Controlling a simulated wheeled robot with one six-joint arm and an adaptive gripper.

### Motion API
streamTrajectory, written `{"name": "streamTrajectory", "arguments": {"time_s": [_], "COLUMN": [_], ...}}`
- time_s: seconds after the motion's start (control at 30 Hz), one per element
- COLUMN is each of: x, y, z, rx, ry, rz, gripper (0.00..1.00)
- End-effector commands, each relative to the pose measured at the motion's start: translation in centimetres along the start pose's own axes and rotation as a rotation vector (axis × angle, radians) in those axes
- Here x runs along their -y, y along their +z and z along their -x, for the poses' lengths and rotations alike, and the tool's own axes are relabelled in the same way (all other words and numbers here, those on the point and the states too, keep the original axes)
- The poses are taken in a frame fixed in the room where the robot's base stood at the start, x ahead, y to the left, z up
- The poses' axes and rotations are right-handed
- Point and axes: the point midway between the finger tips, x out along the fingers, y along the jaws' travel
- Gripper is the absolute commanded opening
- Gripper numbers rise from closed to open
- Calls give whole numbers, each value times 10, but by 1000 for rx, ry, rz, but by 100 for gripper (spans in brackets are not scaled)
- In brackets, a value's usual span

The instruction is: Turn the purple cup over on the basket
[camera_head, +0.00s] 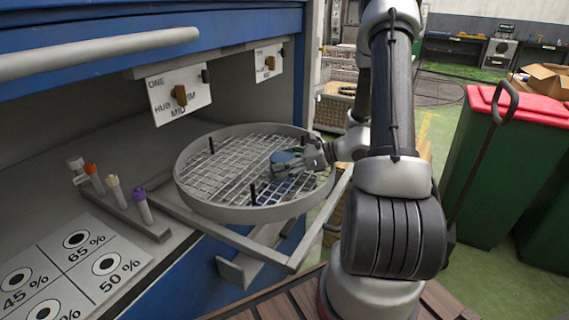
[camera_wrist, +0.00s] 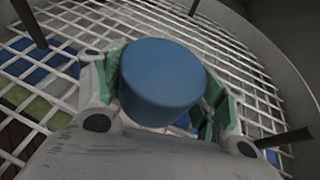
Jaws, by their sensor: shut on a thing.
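A cup (camera_head: 285,157) that looks blue rather than purple is held by my gripper (camera_head: 297,165) over the right half of the round mesh basket (camera_head: 247,213). In the wrist view the cup (camera_wrist: 163,78) sits between the green-padded fingers of my gripper (camera_wrist: 163,90), which are shut on its sides. A smooth closed face of the cup shows; no opening is visible. The white wire mesh lies behind it. I cannot tell whether the cup touches the mesh. No other cup is in view.
The basket has dark upright pegs (camera_head: 253,193) and sits on a grey pull-out frame (camera_head: 290,262). Capped tubes (camera_head: 142,205) stand in a rack on the left. A percent-marked board (camera_head: 83,262) lies in front. Green bins with red lids (camera_head: 530,105) stand at right.

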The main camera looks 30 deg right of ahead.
Motion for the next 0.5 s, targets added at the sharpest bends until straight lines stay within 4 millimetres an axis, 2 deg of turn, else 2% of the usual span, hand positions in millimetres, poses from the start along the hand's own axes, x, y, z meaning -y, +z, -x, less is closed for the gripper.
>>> {"name": "streamTrajectory", "arguments": {"time_s": [0.5], "x": [0], "y": [-7], "z": [-3], "rx": [0], "ry": [0], "rz": [0], "gripper": [38]}}
